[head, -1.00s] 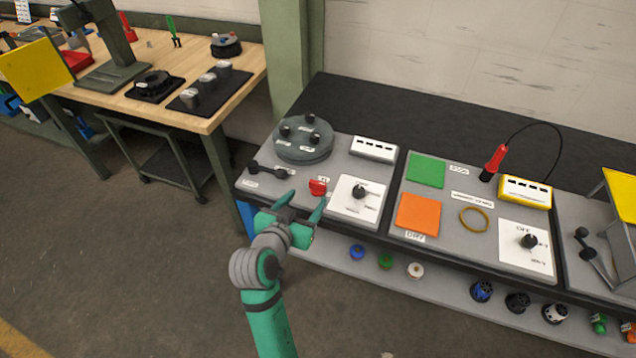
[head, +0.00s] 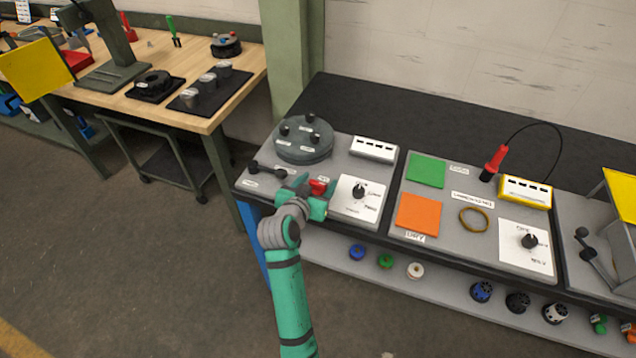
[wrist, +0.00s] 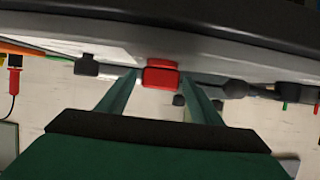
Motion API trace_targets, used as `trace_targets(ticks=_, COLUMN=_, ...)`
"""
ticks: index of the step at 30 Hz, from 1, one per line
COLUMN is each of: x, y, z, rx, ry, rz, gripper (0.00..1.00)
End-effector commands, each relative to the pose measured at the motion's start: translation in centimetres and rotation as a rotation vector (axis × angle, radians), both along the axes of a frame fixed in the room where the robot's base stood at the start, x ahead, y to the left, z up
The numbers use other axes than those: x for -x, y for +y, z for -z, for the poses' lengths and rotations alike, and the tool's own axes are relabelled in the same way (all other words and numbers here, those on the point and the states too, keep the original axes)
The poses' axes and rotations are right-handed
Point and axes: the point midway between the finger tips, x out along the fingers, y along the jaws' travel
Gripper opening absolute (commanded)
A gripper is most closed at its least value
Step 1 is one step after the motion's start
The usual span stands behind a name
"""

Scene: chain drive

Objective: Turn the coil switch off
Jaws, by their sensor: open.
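A small red switch (head: 318,187) sits near the front edge of the left grey panel (head: 345,148); I take it for the coil switch, but its label is too small to read. My gripper (head: 312,190) is at the panel's front edge, with its fingers around the red switch and partly hiding it. In the wrist view the red switch (wrist: 161,74) appears between the tips of my open gripper (wrist: 160,84), with a visible gap on each side. I cannot tell the switch's position.
A white dial plate (head: 358,208) with a black knob is close on the right. A black lever (head: 267,170) is on the left, and a round grey unit (head: 304,146) stands behind. Several coloured parts lie on the shelf below. The floor in front is clear.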

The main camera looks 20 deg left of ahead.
Motion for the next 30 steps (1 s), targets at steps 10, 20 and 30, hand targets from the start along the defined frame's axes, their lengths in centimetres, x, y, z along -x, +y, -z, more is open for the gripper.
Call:
trace_targets(ticks=10, x=-0.01, y=-0.03, z=0.02, rx=0.0, ry=0.0, rz=0.0, gripper=0.31)
trace_targets(ticks=20, x=0.0, y=-0.08, z=0.0, rx=0.0, ry=0.0, rz=-0.014, gripper=0.18)
trace_targets(ticks=30, x=-0.01, y=-0.27, z=0.02, rx=-0.003, ry=0.0, rz=-0.169, gripper=0.18)
